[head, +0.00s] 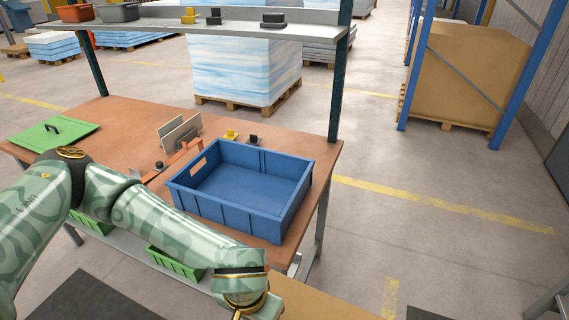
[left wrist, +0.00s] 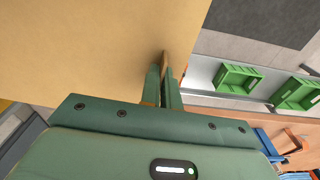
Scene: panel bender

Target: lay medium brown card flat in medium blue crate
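The blue crate (head: 283,218) stands on the brown workbench in the head view, open at the top, and its visible floor is bare. The brown card (head: 318,303) shows at the bottom edge of the head view, in front of the bench and below the crate in the picture. Most of it is cut off there. In the left wrist view the card (left wrist: 75,50) fills the upper left. My left gripper (left wrist: 163,78) is shut on the card's edge, one finger on each side. In the head view its fingers are hidden. My right gripper is in no view.
A shelf (head: 225,28) spans above. Green bins (head: 175,263) sit below. Open floor lies to the right.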

